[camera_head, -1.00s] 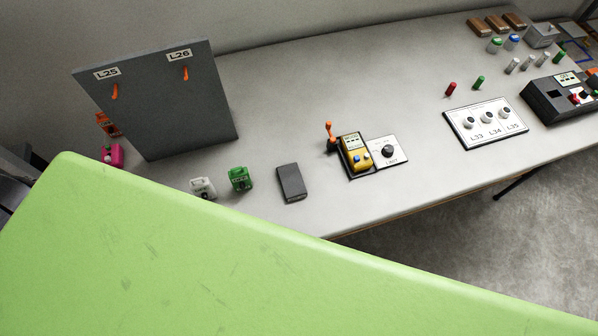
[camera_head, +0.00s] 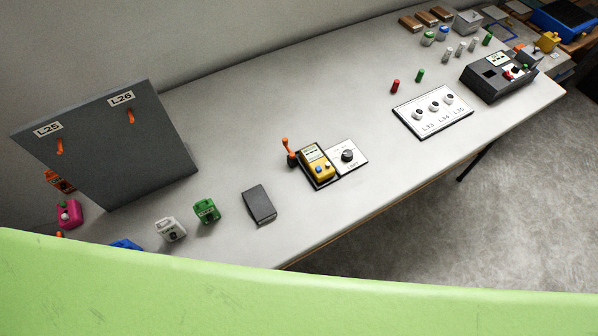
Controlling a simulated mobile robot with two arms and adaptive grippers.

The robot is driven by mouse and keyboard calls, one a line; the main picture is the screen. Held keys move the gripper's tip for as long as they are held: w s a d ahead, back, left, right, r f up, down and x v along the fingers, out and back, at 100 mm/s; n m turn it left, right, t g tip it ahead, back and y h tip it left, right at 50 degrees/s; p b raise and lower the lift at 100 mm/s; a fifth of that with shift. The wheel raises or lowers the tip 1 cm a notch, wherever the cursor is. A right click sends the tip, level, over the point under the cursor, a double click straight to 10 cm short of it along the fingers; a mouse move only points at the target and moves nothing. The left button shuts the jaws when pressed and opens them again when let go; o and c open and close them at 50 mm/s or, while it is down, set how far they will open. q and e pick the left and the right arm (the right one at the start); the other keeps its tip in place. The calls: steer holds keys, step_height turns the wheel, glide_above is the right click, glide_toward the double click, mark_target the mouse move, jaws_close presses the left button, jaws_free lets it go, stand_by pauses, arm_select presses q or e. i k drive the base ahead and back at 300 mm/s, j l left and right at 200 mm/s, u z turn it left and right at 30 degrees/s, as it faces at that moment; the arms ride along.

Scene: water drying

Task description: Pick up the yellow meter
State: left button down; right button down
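The yellow meter (camera_head: 317,163) sits on a dark base on the grey-white table, near the middle of the head view. It has a small display on its upper part and a blue button below. An orange-handled lever (camera_head: 288,150) stands just left of it. A white plate with a black knob (camera_head: 347,157) is right beside it on the right. Neither of my grippers shows in this view.
A light green surface (camera_head: 280,305) fills the bottom of the view. On the table (camera_head: 240,110) stand a grey panel (camera_head: 120,150), a dark box (camera_head: 259,204), a green item (camera_head: 207,210), a white item (camera_head: 171,229) and a three-knob plate (camera_head: 433,110). Floor shows at right.

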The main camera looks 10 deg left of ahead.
mark_target(312, 157)
steer(key=l, duration=1.05)
steer(key=k+l+u, duration=0.15)
steer(key=l, duration=0.85)
steer(key=i, duration=0.05)
